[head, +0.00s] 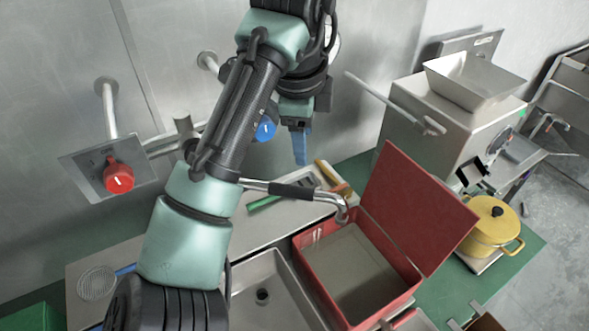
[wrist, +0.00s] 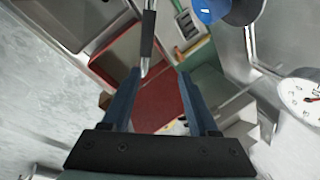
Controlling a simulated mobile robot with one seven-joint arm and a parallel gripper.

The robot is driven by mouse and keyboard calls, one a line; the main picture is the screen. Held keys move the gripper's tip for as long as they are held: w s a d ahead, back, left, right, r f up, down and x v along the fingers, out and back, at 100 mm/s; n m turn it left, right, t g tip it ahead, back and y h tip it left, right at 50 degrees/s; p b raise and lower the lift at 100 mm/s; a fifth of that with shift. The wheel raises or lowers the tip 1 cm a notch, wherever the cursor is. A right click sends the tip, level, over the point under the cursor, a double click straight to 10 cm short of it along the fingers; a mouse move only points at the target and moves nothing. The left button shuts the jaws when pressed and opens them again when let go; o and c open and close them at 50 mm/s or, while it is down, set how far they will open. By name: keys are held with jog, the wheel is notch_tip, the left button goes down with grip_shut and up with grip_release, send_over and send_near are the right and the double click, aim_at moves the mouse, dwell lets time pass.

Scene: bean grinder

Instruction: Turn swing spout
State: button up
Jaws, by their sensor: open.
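The swing spout (head: 258,186) is a metal pipe with a black sleeve, running right from the wall tap behind my arm. The tap has a red knob (head: 119,178) and a blue knob (head: 265,130). My gripper (head: 300,160) is raised near the wall, pointing down, above and behind the spout. In the wrist view, my gripper (wrist: 158,72) is open and empty.
A sink basin (head: 275,281) lies below the spout. The red box's raised lid (head: 416,208) stands to the right. A metal machine with a hopper (head: 474,82) and a yellow pot (head: 492,232) are farther right. Small tools (head: 325,172) lie on the counter behind the spout.

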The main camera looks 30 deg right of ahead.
aim_at(300, 190)
jog(key=shift+m+g+y, duration=0.3)
jog(key=shift+g+y, duration=0.1)
jog(key=shift+g, duration=0.1)
jog(key=f, duration=0.4)
jog(key=w+f, duration=0.1)
jog(key=f, duration=0.8)
jog(key=shift+w+d+f, duration=0.15)
jog(key=shift+d+f, duration=0.05)
grip_shut()
dwell(0.5)
